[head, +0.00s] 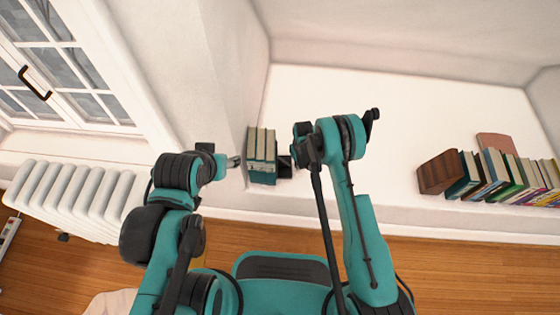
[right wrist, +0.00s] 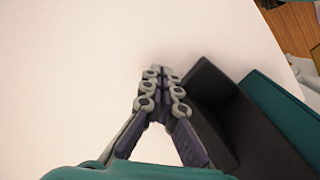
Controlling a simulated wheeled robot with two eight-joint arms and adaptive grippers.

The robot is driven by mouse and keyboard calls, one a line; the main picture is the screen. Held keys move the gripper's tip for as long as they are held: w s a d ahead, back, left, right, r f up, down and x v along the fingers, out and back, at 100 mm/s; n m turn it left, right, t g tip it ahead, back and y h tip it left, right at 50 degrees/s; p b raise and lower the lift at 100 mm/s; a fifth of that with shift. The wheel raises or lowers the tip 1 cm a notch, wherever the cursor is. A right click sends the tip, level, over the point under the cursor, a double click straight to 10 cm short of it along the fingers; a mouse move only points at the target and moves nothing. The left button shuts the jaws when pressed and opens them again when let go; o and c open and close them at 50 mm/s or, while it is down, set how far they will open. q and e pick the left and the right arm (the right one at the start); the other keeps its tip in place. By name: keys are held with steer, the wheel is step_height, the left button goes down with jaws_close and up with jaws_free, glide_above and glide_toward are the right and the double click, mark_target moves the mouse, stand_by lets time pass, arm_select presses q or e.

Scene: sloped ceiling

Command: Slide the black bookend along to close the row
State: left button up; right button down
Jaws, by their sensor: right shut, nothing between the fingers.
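A short row of books (head: 262,158) with teal covers stands on the white ledge. The black bookend (head: 285,168) stands at the right side of that row, partly hidden by my right wrist. In the right wrist view the bookend (right wrist: 245,122) is a dark L-like block with a teal book (right wrist: 285,108) behind it. My right gripper (right wrist: 160,76) is shut and empty beside the bookend's outer side; I cannot tell if they touch. My left gripper (head: 234,161) is just left of the row, too small to read.
The white ledge (head: 400,110) is clear between the row and a second group of books on the right, with a brown wooden block (head: 438,174) at its left end. A wall edge rises behind the short row. A radiator (head: 70,200) stands below the window at left.

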steer(key=shift+f, duration=0.35)
steer(key=shift+a, duration=0.2)
steer(key=shift+a, duration=0.85)
steer(key=shift+d, duration=0.1)
steer(key=shift+d, duration=0.75)
step_height(320, 180, up, 10)
steer(key=p, duration=0.4)
steer(key=shift+d, duration=0.15)
